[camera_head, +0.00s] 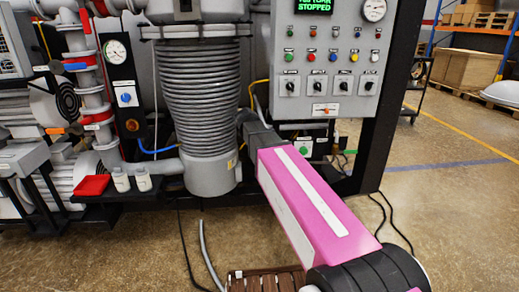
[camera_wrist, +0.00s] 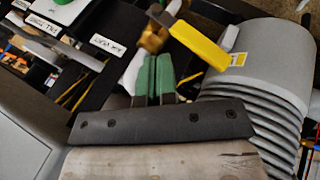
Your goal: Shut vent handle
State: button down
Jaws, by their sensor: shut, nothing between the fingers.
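A yellow lever handle (camera_wrist: 200,44) shows in the wrist view on a brass valve (camera_wrist: 152,38), beside the ribbed grey cylinder. I take it to be the vent handle. My gripper (camera_wrist: 155,62) has its green fingertips together with nothing between them. The fingertips are just below the brass valve and the lever's inner end in the picture; I cannot tell whether they touch. In the head view my pink arm reaches to the space right of the cylinder. The fingertips and the yellow lever are not clear there.
The ribbed grey cylinder (camera_head: 198,95) stands left of my arm and close to the gripper in the wrist view (camera_wrist: 262,110). A control panel (camera_head: 325,100) hangs above the arm. Labelled black bars (camera_wrist: 107,45) lie left of the fingertips. Open floor (camera_head: 450,180) is at right.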

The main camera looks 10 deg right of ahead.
jog(key=a+f+v, duration=0.1)
jog(key=a+v, duration=0.1)
jog(key=v, duration=0.8)
jog(key=shift+r, duration=0.25)
jog(key=shift+a, duration=0.1)
